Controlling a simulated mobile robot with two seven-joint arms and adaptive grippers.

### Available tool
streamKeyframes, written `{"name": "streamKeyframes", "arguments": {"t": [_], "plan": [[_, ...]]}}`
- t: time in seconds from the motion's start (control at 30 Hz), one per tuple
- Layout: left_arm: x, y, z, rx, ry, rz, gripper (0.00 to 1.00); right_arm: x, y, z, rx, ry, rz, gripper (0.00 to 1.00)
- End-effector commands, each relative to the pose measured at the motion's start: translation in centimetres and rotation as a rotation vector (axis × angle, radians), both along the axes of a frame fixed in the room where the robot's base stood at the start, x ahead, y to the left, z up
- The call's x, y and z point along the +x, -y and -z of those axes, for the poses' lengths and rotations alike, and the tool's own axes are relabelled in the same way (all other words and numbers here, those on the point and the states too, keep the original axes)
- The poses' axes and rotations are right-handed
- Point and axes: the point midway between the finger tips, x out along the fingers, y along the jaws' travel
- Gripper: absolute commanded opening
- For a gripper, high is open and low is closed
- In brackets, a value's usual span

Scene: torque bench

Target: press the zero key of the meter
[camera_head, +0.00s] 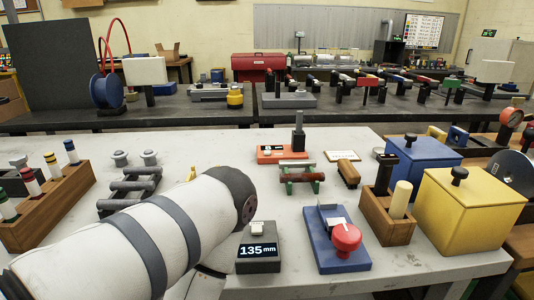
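A dark box with a lit display reading "135 mm" (258,254) stands near the front of the grey bench, right of my white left arm. An orange-red device (282,153) with a dark upright post and a small pale panel stands further back; I cannot tell which of the two is the meter, and no zero marking is readable. My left arm crosses the front left and its dark joint end is near the display box. Neither gripper is visible.
A blue base with a red knob (346,238) stands right of the display box. A wooden holder (387,218), a yellow lidded box (466,212) and a blue box (419,163) fill the right. A wooden rack (50,212) stands left. Bare bench shows behind my arm.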

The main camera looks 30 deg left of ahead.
Motion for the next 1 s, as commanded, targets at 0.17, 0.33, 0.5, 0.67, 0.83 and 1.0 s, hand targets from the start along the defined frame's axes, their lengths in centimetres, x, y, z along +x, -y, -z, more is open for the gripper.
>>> {"name": "streamKeyframes", "arguments": {"t": [0.17, 0.33, 0.5, 0.67, 0.83, 1.0], "plan": [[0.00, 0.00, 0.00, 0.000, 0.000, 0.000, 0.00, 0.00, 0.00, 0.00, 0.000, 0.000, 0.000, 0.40], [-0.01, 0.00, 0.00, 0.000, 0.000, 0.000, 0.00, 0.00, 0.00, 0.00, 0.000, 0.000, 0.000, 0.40], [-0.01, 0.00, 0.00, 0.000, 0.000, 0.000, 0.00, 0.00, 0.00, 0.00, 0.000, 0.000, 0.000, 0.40], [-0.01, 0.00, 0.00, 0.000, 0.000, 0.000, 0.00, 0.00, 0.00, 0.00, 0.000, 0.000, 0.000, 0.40], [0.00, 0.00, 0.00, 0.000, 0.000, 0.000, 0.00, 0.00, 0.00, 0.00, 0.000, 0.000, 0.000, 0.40], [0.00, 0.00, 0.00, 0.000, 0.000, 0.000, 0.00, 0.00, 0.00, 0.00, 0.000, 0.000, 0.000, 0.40]]}}
